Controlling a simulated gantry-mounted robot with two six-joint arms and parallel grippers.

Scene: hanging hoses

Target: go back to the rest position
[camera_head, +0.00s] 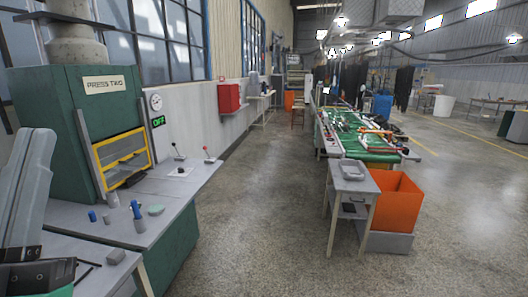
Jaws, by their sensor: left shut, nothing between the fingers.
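My left arm comes in at the left edge of the head view. My left gripper (84,270) is low in the lower left corner, over or in front of the near grey bench. Its dark, thin fingers look shut, with nothing held between them. The picture's edge cuts off part of the gripper and arm. My right gripper is not in view. No hanging hose can be made out clearly.
At right are a small grey table (352,187), an orange bin (392,205) and a green conveyor (365,150). The middle floor (250,220) is clear.

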